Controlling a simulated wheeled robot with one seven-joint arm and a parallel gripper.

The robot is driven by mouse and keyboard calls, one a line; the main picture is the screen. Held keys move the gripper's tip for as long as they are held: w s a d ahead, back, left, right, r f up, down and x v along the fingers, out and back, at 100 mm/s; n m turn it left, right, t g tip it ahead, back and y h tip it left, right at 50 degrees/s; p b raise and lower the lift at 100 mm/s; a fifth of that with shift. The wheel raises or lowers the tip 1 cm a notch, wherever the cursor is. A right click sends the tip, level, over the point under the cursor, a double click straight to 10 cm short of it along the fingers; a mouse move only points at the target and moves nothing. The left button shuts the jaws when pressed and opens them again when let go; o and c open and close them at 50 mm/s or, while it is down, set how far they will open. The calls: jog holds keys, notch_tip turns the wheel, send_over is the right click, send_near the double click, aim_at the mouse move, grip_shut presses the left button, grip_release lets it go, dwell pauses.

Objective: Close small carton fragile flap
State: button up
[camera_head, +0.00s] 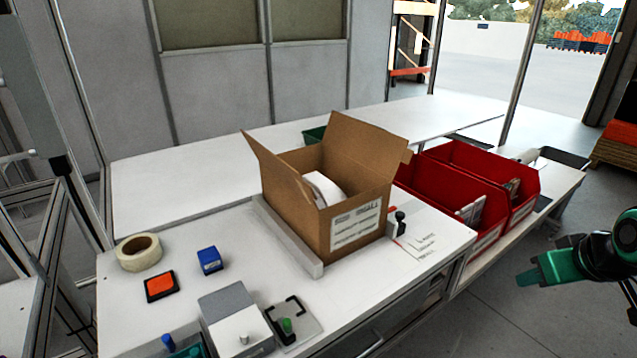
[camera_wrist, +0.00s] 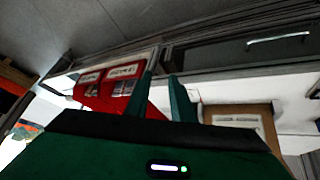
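The small brown carton (camera_head: 358,222) stands upright on the white table with its top open. A flap at its left (camera_head: 272,165) and a broad flap at the back (camera_head: 365,147) stand up. A white printed label is on its front face; I cannot read which flap is the fragile one. A white roll (camera_head: 322,188) lies inside. The carton also shows at the right in the wrist view (camera_wrist: 262,117). My gripper (camera_head: 528,279) is at the right, over the floor, well apart from the carton. Its two green fingers stand apart in the wrist view (camera_wrist: 160,82), with nothing between them.
Two red bins (camera_head: 455,185) stand right of the carton. A grey rail (camera_head: 287,236) runs along its left side. A black-handled stamp (camera_head: 399,223) and papers lie at its right. A tape roll (camera_head: 139,252), ink pad (camera_head: 160,286) and blue box (camera_head: 210,260) are at the left.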

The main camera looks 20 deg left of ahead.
jog(key=w+a+r+n+t+y, duration=0.1)
jog(key=w+a+n+t+y, duration=0.25)
jog(key=a, duration=0.85)
jog(key=n+t+y, duration=0.1)
jog(key=n+y, duration=0.6)
jog(key=y, duration=0.3)
send_near(302, 182)
jog(key=w+f, duration=0.1)
jog(key=shift+t+h, duration=0.25)
jog(key=shift+h, duration=0.1)
jog(key=x, duration=1.1)
jog(key=shift+a, duration=0.2)
jog(key=shift+c, duration=0.4)
grip_shut()
